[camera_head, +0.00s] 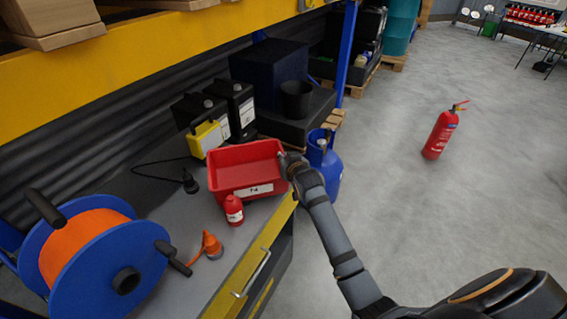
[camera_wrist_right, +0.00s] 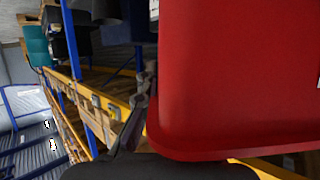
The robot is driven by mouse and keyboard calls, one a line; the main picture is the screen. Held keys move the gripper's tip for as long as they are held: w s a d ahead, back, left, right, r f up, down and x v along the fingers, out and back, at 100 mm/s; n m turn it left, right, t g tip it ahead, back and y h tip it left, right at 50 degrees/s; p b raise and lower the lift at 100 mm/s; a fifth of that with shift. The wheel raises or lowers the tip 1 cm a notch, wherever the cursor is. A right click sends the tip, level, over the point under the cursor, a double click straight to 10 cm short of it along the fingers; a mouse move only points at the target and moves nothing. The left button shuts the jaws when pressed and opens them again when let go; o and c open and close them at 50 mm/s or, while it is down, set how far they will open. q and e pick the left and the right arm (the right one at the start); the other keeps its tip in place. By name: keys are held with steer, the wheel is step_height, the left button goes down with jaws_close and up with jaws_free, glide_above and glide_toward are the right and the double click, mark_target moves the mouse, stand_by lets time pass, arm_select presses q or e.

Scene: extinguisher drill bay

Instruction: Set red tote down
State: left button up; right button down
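The red tote (camera_head: 263,190), with a white label on its front, is at the far right part of the grey bench top; I cannot tell if its base touches the bench. It looks empty. My right gripper (camera_head: 289,166) is at the tote's right end, against or very near its rim. In the right wrist view the tote (camera_wrist_right: 240,75) fills the right side, and a dark finger (camera_wrist_right: 138,108) of this gripper lies along its left edge. The other finger is hidden, so its grip is unclear. My left gripper is not in view.
A small red bottle (camera_head: 233,210) stands just in front of the tote. An orange nozzle piece (camera_head: 210,245) and a blue reel (camera_head: 110,270) are nearer. Black and yellow containers (camera_head: 207,138) stand behind. A blue cylinder (camera_head: 325,165) is beyond the bench's right end. An extinguisher (camera_head: 439,135) stands on open floor.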

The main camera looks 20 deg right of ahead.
steer(key=shift+f, duration=1.15)
steer(key=shift+f, duration=0.15)
steer(key=c, duration=1.5)
jaws_free()
steer(key=shift+s+r, duration=0.1)
steer(key=shift+r, duration=0.1)
steer(key=v, duration=1.1)
steer(key=shift+s+r, duration=0.15)
steer(key=shift+s, duration=0.2)
